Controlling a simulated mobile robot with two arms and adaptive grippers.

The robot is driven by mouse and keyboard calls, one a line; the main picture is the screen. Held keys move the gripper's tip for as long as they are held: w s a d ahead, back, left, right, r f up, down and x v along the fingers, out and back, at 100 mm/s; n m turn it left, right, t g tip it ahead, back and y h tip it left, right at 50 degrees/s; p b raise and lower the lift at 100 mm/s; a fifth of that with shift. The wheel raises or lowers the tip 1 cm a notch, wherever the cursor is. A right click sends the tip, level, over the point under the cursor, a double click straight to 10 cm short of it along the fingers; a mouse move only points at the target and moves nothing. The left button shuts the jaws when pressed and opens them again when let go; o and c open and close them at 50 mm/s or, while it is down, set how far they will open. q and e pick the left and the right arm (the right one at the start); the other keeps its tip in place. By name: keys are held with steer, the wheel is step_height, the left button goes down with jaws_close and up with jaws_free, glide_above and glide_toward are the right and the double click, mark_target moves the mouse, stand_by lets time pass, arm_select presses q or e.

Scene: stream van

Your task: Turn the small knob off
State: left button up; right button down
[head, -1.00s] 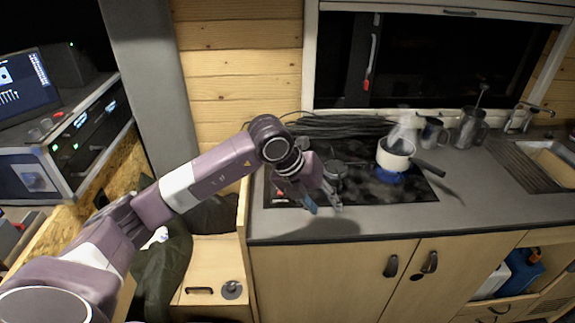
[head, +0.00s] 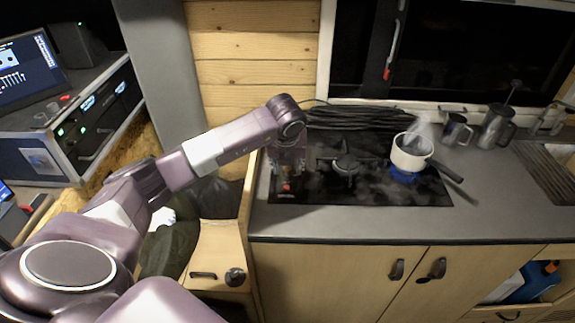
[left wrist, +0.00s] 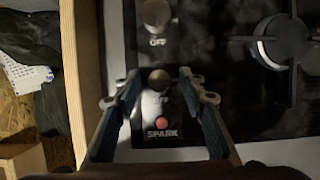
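In the left wrist view, a small round knob (left wrist: 159,79) sits on the black cooktop's left control strip, with "OFF" printed below it. A larger knob (left wrist: 157,13), also marked "OFF", is farther up the strip. A red button (left wrist: 161,124) marked "SPARK" is below the small knob. My left gripper (left wrist: 158,76) is open and empty, its fingertips on either side of the small knob. I cannot tell their height above it. In the head view, the left gripper (head: 287,172) points down over the cooktop's left end and hides the knobs. My right gripper is not in view.
A steaming white pot (head: 410,154) stands over a blue flame on the right burner. The left burner (head: 345,165) is bare. Dark cables (head: 350,117) lie behind the cooktop. A wooden side panel (left wrist: 82,70) rises close to the left of the control strip.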

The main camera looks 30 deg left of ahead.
arm_select(q)
steer(key=shift+f, duration=0.1)
jaws_close()
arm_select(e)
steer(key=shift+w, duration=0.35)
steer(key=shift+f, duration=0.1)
